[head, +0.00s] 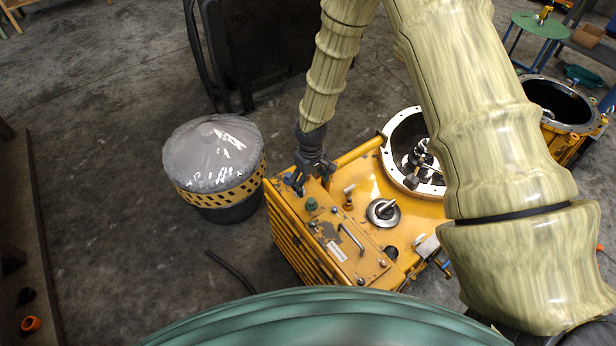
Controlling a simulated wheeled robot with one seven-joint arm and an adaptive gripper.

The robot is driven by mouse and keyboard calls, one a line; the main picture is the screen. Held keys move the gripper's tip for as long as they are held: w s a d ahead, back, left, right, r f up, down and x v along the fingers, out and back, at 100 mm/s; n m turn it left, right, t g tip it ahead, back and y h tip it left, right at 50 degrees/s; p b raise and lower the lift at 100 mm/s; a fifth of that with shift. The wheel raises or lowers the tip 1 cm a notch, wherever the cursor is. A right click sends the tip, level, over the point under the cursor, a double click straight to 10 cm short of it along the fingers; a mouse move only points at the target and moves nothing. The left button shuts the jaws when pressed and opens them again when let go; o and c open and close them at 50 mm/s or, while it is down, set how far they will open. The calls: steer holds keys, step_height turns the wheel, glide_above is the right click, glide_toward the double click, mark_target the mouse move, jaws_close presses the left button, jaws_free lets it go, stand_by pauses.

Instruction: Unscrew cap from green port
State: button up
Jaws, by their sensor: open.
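A yellow transmission housing (371,190) stands on the floor right of centre in the head view. On its left top plate sits a small dark green cap (311,204); the green port under it cannot be told apart from it at this size. My gripper (298,187) is dark grey and points down over the top plate, just behind and slightly left of the green cap. It is open, with nothing seen between its fingers. It appears apart from the cap, though its exact height above the plate cannot be told.
A plastic-covered bin (217,160) stands left. A black hose (230,272) lies on the floor. Open floor lies farther left.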

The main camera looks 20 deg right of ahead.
mark_target(311, 200)
steer(key=f+b, duration=0.1)
steer(key=f, duration=0.2)
steer(key=f+b, duration=0.1)
steer(key=shift+w+d+f+b, duration=0.25)
steer(key=shift+f+b, duration=0.05)
steer(key=shift+f, duration=0.1)
steer(key=shift+s+f+b, duration=0.15)
steer(key=shift+f+b, duration=0.15)
steer(key=shift+b, duration=0.05)
steer(key=shift+f+b, duration=1.25)
steer(key=shift+f, duration=1.35)
jaws_close()
steer(key=shift+r, duration=0.1)
